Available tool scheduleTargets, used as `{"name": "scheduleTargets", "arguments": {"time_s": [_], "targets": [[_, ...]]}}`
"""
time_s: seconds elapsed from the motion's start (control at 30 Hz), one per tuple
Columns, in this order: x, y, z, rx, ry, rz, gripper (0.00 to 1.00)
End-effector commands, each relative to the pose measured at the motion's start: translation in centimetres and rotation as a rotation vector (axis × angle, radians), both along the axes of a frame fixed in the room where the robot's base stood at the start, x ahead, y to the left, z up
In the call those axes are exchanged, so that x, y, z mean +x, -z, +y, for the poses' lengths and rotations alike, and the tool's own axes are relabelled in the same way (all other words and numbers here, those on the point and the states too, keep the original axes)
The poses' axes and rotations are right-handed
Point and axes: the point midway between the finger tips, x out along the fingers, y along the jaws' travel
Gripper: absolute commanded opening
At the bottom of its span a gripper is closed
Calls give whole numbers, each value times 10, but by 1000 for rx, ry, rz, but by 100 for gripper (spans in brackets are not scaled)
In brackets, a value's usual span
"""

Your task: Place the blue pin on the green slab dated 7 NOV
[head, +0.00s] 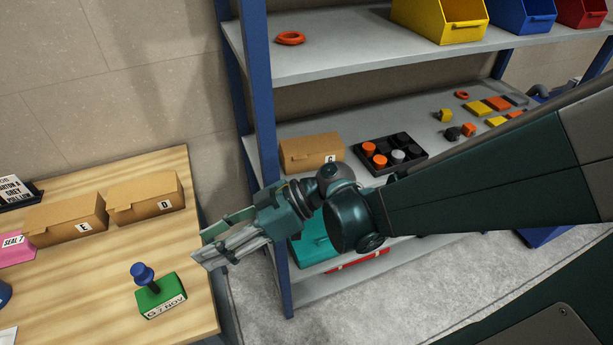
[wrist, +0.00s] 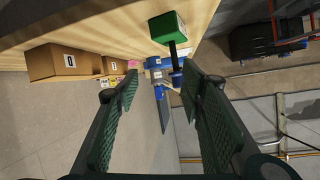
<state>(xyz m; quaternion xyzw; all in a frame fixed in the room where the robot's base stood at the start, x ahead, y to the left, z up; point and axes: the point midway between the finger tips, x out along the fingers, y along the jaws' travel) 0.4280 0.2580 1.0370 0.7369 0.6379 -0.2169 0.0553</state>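The green slab (head: 160,295) lies near the right edge of the wooden table; its white label seems to read "7 NOV". The blue pin (head: 142,273) stands upright on the slab, its blue head on top of a dark stem. In the wrist view the slab (wrist: 168,28) shows at the top with the stem below it and the pin's blue head (wrist: 177,76). My gripper (head: 212,242) is to the right of the slab and pin in the head view, apart from both. Its two fingers (wrist: 165,85) are spread with nothing between them.
Cardboard boxes D (head: 147,196) and E (head: 66,217) stand at the table's back, with a pink block (head: 14,249) and a blue object (head: 4,293) at the left edge. A blue-framed shelf (head: 265,100) with bins and loose parts stands to the right, close to my gripper.

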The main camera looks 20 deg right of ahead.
Motion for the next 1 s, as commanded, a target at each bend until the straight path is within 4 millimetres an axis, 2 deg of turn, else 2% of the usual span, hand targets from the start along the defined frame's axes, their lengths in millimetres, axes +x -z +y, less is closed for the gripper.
{"name": "scheduleTargets", "arguments": {"time_s": [0.27, 0.5, 0.77, 1.0], "targets": [[10, 18, -30, -179, 196, 164, 39], [17, 27, -66, -309, 390, 271, 39], [20, 27, -112, -421, 616, 344, 39], [20, 17, -158, -493, 833, 374, 39]]}}
